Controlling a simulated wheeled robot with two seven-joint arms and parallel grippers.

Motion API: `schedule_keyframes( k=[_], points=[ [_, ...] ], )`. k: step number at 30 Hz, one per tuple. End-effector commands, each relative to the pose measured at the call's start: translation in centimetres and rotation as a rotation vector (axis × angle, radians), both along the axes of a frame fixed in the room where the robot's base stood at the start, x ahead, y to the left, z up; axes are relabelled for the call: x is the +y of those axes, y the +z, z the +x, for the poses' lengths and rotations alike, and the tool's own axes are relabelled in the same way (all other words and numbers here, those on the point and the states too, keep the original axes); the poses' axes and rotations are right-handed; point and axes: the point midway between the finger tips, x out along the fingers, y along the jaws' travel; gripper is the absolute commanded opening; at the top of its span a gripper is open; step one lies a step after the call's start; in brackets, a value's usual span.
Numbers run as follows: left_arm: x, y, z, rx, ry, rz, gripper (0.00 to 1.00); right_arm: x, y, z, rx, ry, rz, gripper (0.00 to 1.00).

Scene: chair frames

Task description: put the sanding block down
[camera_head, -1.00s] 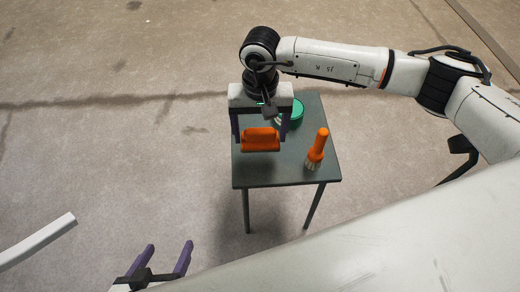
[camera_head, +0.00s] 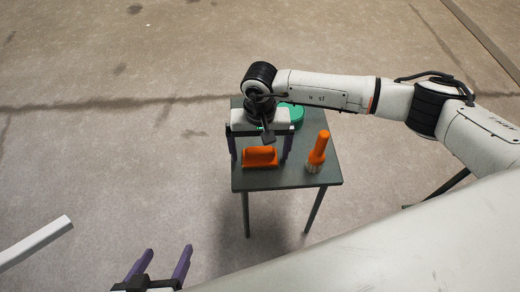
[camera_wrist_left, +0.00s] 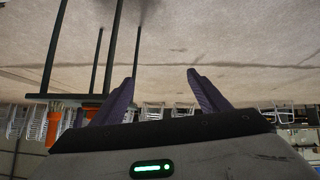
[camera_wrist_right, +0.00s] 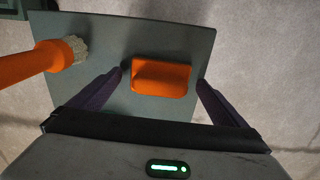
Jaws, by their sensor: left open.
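The orange sanding block (camera_head: 260,160) rests on the grey table (camera_head: 285,178), toward its front left. My right gripper (camera_head: 261,152) is above it with a finger on either side. In the right wrist view the block (camera_wrist_right: 161,80) lies between the fingertips with a gap on both sides, so the gripper is open. My left gripper (camera_head: 160,264) is open and empty, low at the left, away from the table. It also shows open in the left wrist view (camera_wrist_left: 161,78).
A brush with an orange handle (camera_head: 318,147) stands upright on the table, right of the block. A round green thing (camera_head: 296,116) sits farther back, partly hidden by my right gripper. Bare concrete floor surrounds the small table.

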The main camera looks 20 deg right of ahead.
Motion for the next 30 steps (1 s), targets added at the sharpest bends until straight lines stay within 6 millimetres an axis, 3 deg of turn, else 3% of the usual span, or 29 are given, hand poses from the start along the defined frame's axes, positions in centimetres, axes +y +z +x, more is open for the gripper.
schedule_keyframes(
  k=[10,24,30],
  points=[
    [0.0,0.1,-0.1,0.004,-0.002,0.003,0.69,0.0,1.0,0.1,-0.002,0.0,0.001,0.97],
    [0.2,0.5,-0.1,0.014,-0.009,0.019,0.69,0.0,10.2,0.1,-0.004,0.001,0.001,0.97],
    [0.2,0.7,0.1,0.01,-0.011,0.022,0.69,0.0,12.0,0.0,-0.002,0.0,0.0,0.97]
  ],
)
